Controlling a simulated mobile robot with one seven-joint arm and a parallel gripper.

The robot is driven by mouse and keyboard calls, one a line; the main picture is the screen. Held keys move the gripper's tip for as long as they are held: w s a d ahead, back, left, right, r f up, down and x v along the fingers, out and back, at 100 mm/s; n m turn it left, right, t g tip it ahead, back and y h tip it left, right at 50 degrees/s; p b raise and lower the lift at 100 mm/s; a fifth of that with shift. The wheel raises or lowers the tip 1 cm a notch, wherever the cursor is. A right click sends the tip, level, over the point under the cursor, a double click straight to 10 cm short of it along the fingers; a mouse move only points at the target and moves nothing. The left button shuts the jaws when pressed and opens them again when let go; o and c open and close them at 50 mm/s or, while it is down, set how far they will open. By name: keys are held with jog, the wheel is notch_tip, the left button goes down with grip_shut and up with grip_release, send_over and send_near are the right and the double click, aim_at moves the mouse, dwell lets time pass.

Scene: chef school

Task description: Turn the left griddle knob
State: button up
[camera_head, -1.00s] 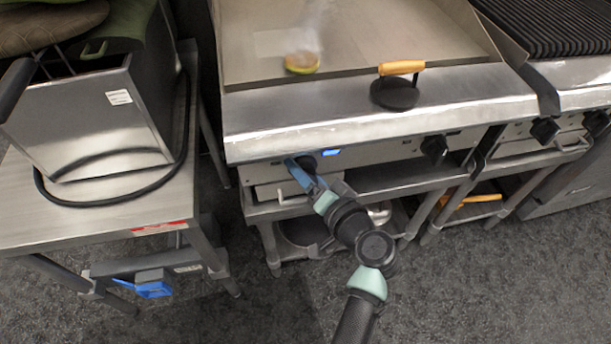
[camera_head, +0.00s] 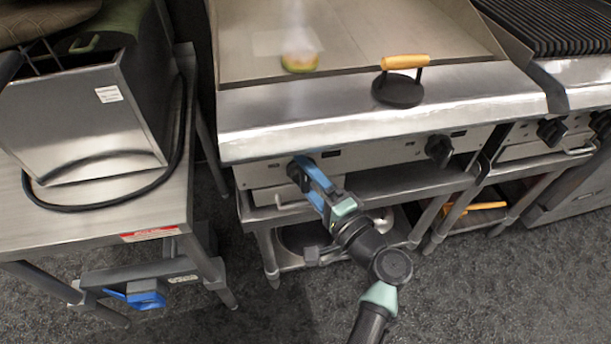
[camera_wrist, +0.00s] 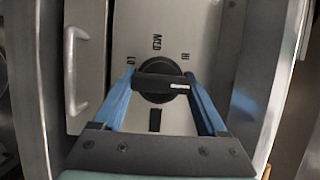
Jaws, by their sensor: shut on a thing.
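The griddle (camera_head: 345,45) is a flat steel cooktop with a front panel. Its left knob (camera_wrist: 157,72) is black and round, with a bar-shaped grip. In the wrist view the bar lies crosswise and its white mark is at the right end; LO, MED and HI are printed around it. My gripper (camera_wrist: 160,82) is shut on this knob, one blue finger at each end of the bar. In the head view my gripper (camera_head: 303,166) is at the panel's left part, and its fingers partly hide the knob. The right griddle knob (camera_head: 438,150) is untouched.
A black press with an orange handle (camera_head: 403,62) and a small yellow-green item (camera_head: 299,62) are on the griddle. A drawer handle (camera_wrist: 72,70) is beside the knob. A steel table (camera_head: 90,220) with a fryer-like box stands left. Gravel-grey floor lies in front.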

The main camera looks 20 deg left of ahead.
dwell(0.3)
jog(key=o, duration=1.3)
jog(key=p+v, duration=0.1)
jog(key=v, duration=1.2)
jog(key=shift+s+f, duration=0.1)
jog(key=shift+f, duration=0.05)
